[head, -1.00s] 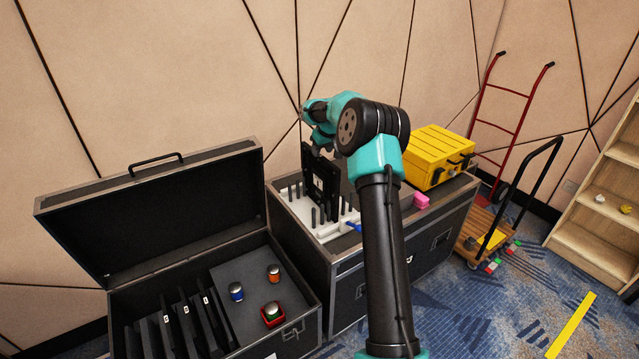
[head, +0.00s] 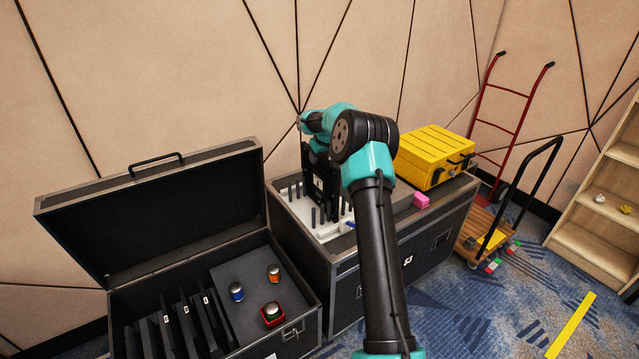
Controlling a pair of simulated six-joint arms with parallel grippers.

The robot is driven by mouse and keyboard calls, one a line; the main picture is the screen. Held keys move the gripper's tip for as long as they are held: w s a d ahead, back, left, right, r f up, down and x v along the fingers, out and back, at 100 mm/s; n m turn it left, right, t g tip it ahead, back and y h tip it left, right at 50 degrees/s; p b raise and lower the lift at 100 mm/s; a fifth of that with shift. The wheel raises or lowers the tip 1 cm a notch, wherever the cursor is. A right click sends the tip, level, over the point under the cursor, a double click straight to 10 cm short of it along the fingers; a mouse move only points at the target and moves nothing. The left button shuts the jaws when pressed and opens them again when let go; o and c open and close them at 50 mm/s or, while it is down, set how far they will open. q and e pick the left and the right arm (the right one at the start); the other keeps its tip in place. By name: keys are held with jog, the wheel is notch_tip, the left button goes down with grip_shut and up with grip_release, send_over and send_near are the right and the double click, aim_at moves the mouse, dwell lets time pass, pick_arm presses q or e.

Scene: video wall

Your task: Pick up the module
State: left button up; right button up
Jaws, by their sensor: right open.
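The module (head: 310,185) is a black upright panel with a pale mark on its face. It stands in the white tray (head: 330,229) on top of the closed black case. My right gripper (head: 318,150) is at the module's top edge, at the end of the teal and black arm. Its fingers are small and partly hidden by the arm, so contact with the module is not clear. The jaws are open. My left gripper is not in view.
An open black case (head: 280,335) at the left holds several upright black panels and several small round-topped items. A yellow toolbox (head: 425,165) and a pink block (head: 421,201) sit on the closed case (head: 345,290). A red hand truck (head: 503,125) stands at the right.

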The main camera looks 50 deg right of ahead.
jog(key=shift+f, duration=0.25)
dwell(0.3)
jog(key=shift+c, duration=0.3)
grip_shut()
dwell(0.4)
